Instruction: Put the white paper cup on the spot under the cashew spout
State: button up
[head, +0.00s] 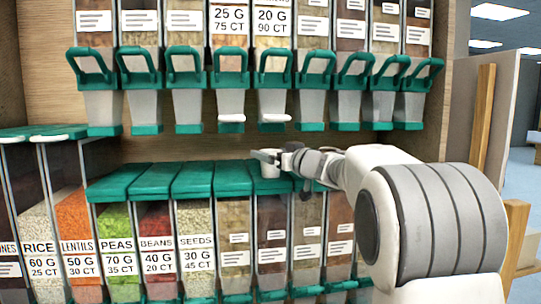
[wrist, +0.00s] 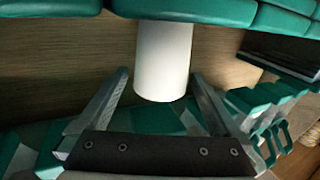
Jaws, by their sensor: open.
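The white paper cup (head: 269,169) stands on the teal bin tops of the lower row, just below a dispenser spout (head: 272,118) in the head view. The label above that spout reads 20 G, 90 CT; its name is cut off at the top edge, so I cannot tell fully that it is cashew. My gripper (head: 279,155) is at the cup, with its fingers open. In the wrist view the cup (wrist: 163,60) shows between the fingertips of my gripper (wrist: 160,78), with a narrow gap on each side. The cup looks upright and empty-handed fingers are apart from it.
An upper row of dispensers with teal handles (head: 184,62) hangs above the gripper. Lower bins (head: 125,240) of rice, lentils, peas, beans and seeds stand to the left. A wooden back panel (head: 150,150) shows between the rows. A wooden post (head: 484,115) stands at right.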

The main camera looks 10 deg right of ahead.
jog(key=b+v, duration=0.1)
jog(key=v, duration=1)
jog(key=shift+s+d, duration=0.1)
jog(key=shift+s, duration=0.05)
